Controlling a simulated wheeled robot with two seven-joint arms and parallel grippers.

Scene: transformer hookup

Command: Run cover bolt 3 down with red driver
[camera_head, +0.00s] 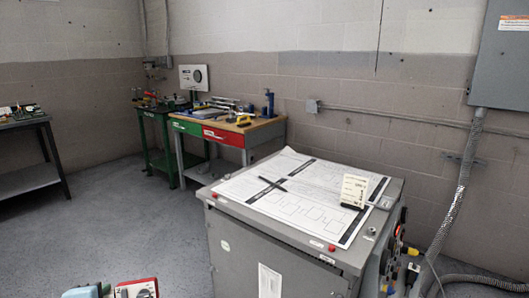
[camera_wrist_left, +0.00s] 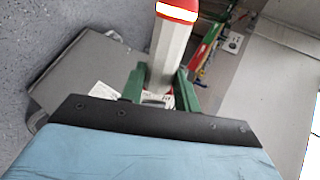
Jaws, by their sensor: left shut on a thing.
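My left gripper (camera_head: 106,289) is low at the bottom left of the head view, apart from the grey cabinet. Its green fingers are shut on the red driver (camera_head: 137,288), a red and light grey body that the frame's edge cuts off. In the left wrist view the gripper (camera_wrist_left: 160,90) has the driver (camera_wrist_left: 172,48) between its fingers, with a red end and white band at the top. The grey cabinet (camera_head: 240,249) has small red spots on its top edge. I cannot tell which, if any, is cover bolt 3. My right gripper is not in view.
Drawing sheets (camera_head: 310,180), a dark pen (camera_head: 272,184) and a standing card (camera_head: 354,190) are on the cabinet top. A workbench with tools (camera_head: 262,133) and a green stand (camera_head: 155,135) are against the back wall. The floor (camera_head: 120,225) left of the cabinet is clear.

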